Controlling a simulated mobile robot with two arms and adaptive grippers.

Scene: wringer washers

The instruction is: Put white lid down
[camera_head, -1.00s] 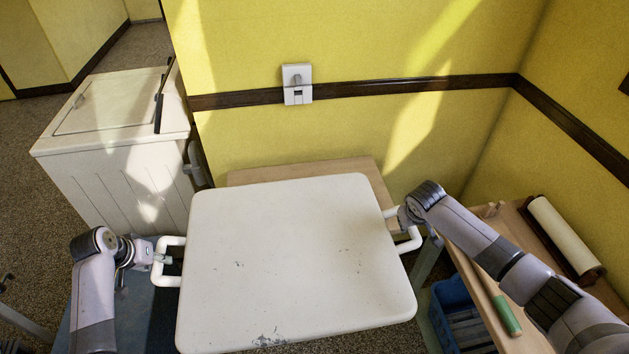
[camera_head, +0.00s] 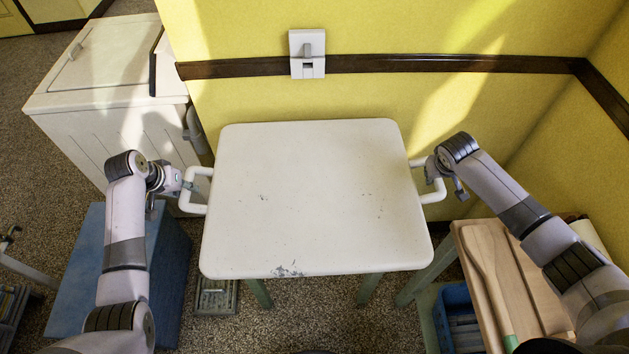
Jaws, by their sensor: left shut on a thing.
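The white lid (camera_head: 315,200) is a large rounded board with small scuffs and a white loop handle on each side. It lies roughly level in the middle of the view. My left gripper (camera_head: 188,185) is shut on the lid's left handle (camera_head: 197,208). My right gripper (camera_head: 431,170) is at the right handle (camera_head: 437,193); its fingers are partly hidden, so I cannot tell whether they are closed. Greenish legs (camera_head: 369,290) show below the lid's front edge. The lid hides the top they carry, so I cannot tell whether it touches it.
A white washer (camera_head: 110,80) stands at the back left, and a blue block (camera_head: 75,285) at the left. A yellow wall (camera_head: 400,28) closes off the back. At the right are a wooden bench (camera_head: 520,285) and a blue crate (camera_head: 455,305).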

